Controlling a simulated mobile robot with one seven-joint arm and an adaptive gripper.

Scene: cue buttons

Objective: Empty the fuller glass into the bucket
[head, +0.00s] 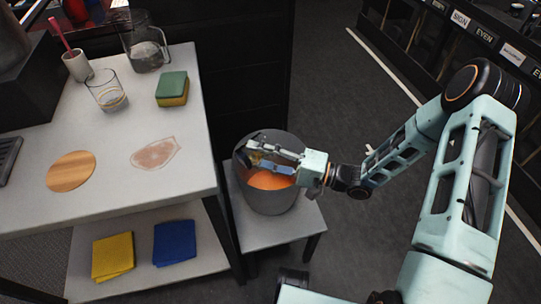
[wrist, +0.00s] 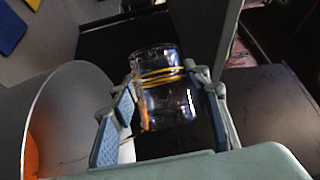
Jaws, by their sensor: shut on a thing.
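My gripper (head: 262,158) is over the grey bucket (head: 270,205) and is shut on a clear glass (wrist: 165,100) with yellow bands around it. In the head view the held glass is small and partly hidden by the fingers, so its tilt is hard to tell. In the wrist view a small orange streak shows low on its side; I see no clear body of liquid in it. Orange liquid lies inside the bucket, whose rim also shows in the wrist view (wrist: 50,85). Another clear glass (head: 107,92) with a yellowish band stands upright on the white table (head: 110,200).
The bucket stands on a low grey stand (head: 275,230) beside the table. On the table are a pitcher (head: 146,45), a cup with a pink brush (head: 77,66), a sponge (head: 172,88), a wooden disc (head: 71,171) and a flat clear patch (head: 155,153). Cloths lie on the shelf below.

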